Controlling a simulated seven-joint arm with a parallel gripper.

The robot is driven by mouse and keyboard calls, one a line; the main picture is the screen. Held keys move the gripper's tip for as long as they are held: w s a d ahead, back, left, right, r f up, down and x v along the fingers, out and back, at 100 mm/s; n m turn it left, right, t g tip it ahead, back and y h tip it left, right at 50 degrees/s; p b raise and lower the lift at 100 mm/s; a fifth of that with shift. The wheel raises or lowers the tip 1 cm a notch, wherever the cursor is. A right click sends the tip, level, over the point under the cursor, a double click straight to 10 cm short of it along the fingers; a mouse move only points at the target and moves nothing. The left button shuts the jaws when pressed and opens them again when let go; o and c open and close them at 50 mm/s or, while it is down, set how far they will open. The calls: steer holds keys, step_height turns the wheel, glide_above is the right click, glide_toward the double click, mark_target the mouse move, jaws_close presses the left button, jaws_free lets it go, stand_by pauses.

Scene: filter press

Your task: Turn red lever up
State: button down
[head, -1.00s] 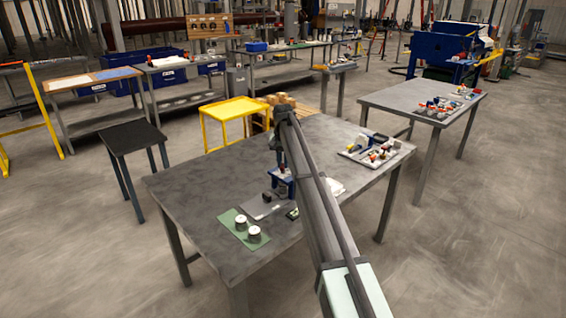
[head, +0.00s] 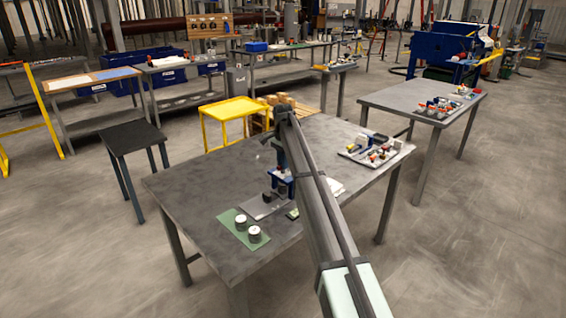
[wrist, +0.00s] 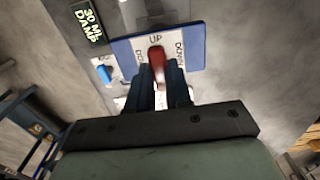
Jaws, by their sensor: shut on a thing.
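The red lever (wrist: 157,66) stands on a white label plate with a blue border (wrist: 121,51), seen in the wrist view. My gripper (wrist: 159,80) is shut on the lever, one dark finger on each side. In the head view, my gripper (head: 281,168) is over the small blue stand (head: 283,184) on the grey table; the lever is too small to make out there.
A green mat (head: 236,232) with two round pots lies front left. A tray (head: 357,157) of parts is at right. The table's left side is clear.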

stand_by(0.4)
steer(key=c, duration=1)
jaws_free()
steer(key=shift+c, duration=0.2)
step_height(320, 180, up, 14)
steer(key=shift+f, duration=0.1)
